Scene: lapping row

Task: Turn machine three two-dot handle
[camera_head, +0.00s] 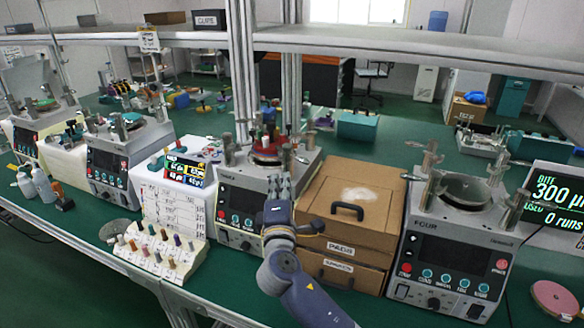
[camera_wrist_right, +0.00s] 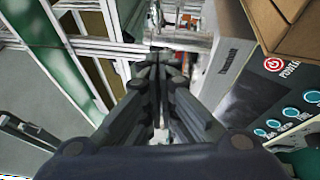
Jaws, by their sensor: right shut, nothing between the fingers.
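Machine three (camera_head: 236,200) is the grey lapping machine left of the cardboard drawers, with a dark front panel and a red ring (camera_head: 262,158) on top. Upright metal handles stand at its top, one at the left (camera_head: 228,148) and one at the right (camera_head: 287,157). Dots on them are too small to make out. My right gripper (camera_head: 281,186) is shut and empty in front of the machine's right front, partly hiding it. In the right wrist view its fingers (camera_wrist_right: 158,75) are together, with a machine's panel (camera_wrist_right: 275,105) at the right. My left gripper is not in view.
Cardboard drawers (camera_head: 345,248) stand close to the right of machine three, with machine four (camera_head: 445,250) beyond. A white stand with cards (camera_head: 172,205) and a rack of coloured pegs (camera_head: 150,250) are at the left. A shelf (camera_head: 400,45) runs above the bench.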

